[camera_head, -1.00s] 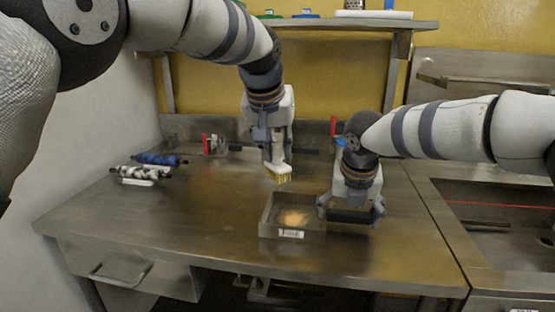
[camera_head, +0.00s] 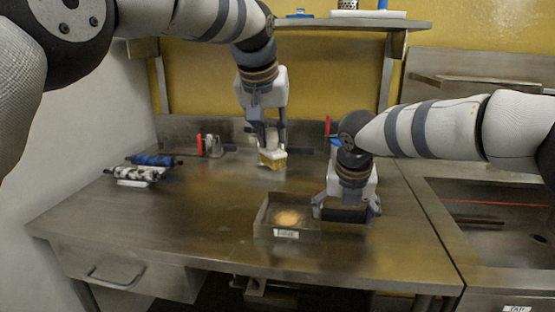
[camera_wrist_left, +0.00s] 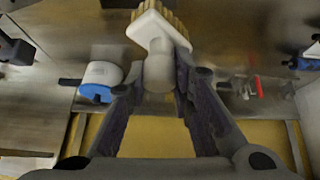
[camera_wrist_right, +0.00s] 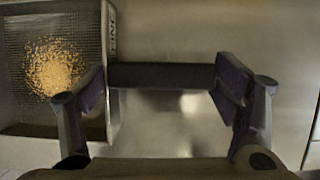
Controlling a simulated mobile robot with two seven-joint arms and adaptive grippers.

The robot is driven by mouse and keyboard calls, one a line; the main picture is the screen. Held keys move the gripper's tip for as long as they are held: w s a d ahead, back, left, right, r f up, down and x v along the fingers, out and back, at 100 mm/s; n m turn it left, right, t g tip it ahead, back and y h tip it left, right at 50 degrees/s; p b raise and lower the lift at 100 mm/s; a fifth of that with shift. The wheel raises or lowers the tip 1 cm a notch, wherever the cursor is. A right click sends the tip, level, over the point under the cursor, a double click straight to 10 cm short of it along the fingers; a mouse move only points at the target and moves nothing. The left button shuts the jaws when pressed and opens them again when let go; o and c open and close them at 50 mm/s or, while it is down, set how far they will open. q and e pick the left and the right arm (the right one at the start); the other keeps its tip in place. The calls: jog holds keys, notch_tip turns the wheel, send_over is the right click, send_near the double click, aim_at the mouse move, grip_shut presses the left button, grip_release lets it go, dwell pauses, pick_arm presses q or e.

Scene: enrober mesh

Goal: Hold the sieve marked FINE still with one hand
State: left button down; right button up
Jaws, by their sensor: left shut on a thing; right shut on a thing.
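The sieve (camera_head: 262,221) is a square metal frame with a mesh, a small pile of tan crumbs (camera_head: 290,217) in it and a label on its front wall. In the right wrist view the label (camera_wrist_right: 112,30) reads FINE. My right gripper (camera_head: 346,211) is at the sieve's right side, its fingers at both ends of a dark bar-shaped handle (camera_wrist_right: 160,75). My left gripper (camera_head: 268,140) is shut on a white brush (camera_wrist_left: 160,45) with tan bristles (camera_head: 271,163), above the table behind the sieve.
The steel table (camera_head: 170,225) is clear to the left and front of the sieve. Two rollers, one blue (camera_head: 153,159) and one black-and-white (camera_head: 138,173), lie at the left. Small red and white items (camera_head: 210,145) stand at the back. A sink (camera_head: 490,225) is at the right.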

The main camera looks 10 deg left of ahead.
dwell(0.4)
jog(key=o, duration=1.1)
